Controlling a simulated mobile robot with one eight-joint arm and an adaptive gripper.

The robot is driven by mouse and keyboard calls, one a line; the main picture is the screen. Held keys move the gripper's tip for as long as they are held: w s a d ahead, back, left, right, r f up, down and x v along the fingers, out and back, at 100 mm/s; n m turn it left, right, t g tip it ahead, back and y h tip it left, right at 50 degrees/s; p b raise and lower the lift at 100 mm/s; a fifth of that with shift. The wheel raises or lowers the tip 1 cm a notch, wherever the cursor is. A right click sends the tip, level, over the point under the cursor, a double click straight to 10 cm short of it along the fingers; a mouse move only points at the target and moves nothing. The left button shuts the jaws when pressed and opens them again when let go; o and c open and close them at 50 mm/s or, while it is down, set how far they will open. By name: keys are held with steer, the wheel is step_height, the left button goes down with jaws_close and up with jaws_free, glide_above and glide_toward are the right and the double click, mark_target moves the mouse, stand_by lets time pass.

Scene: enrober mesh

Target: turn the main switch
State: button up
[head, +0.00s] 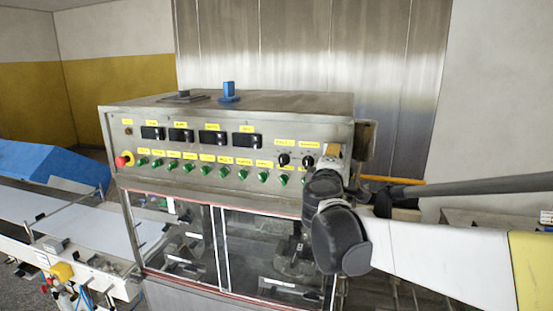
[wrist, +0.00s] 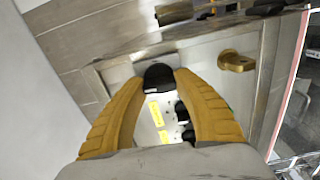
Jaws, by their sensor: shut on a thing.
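The main switch, which I take to be the black rounded knob (wrist: 158,75), sits between the tips of my two ochre fingers in the wrist view. My gripper (wrist: 160,86) is shut on it, one finger on each side. In the head view my gripper (head: 333,152) is at the right end of the control panel's (head: 222,122) front face. There my wrist and fingers hide the switch, so its turn position cannot be told.
Two small black knobs (head: 295,160) lie just left of my gripper. Green switches (head: 203,170) and a red emergency button (head: 123,161) line the panel. A brass latch-like part (wrist: 237,62) shows beside my fingers. Glass doors (head: 180,235) are below; a conveyor (head: 80,225) stands left.

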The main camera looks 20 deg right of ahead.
steer(key=shift+n, duration=0.5)
steer(key=o, duration=1.2)
steer(key=shift+c, duration=0.2)
steer(key=v, duration=1.2)
